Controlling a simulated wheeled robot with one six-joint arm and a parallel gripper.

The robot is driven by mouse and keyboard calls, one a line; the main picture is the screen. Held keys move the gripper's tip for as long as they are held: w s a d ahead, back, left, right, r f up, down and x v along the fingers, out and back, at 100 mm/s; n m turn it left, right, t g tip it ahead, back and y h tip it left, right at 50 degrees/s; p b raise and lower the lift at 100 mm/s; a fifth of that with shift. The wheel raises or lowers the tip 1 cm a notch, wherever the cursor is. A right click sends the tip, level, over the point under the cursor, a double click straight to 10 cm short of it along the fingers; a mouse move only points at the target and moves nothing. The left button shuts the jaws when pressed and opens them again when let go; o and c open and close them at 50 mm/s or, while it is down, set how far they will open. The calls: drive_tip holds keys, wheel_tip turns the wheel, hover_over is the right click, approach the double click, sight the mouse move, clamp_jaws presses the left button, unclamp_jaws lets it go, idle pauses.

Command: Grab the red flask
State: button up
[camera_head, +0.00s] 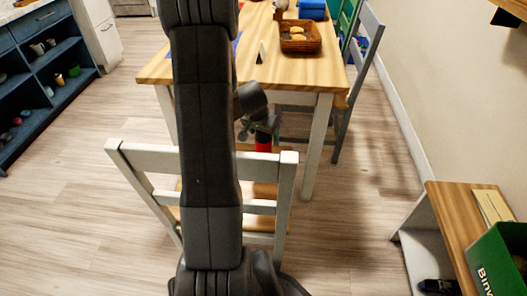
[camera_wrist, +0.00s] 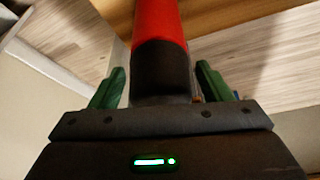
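The red flask (camera_head: 263,142) shows in the head view as a short red piece just below my gripper (camera_head: 258,125), behind the top of the white chair's back. Its lower part is hidden by the chair. In the wrist view the flask (camera_wrist: 160,22) comes in from the top, with its dark end (camera_wrist: 161,70) close to the palm of my gripper (camera_wrist: 161,82). The two green fingers stand on either side of the flask, with narrow gaps showing beside it. The fingers look open around it.
A white chair (camera_head: 205,160) with a wooden seat stands close in front of me. Behind it is a wooden table (camera_head: 270,70) bearing a brown basket (camera_head: 299,37). A low bench (camera_head: 455,215) with a green box (camera_head: 500,262) stands at right. Floor at left is clear.

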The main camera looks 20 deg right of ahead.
drive_tip(key=c, duration=1.4)
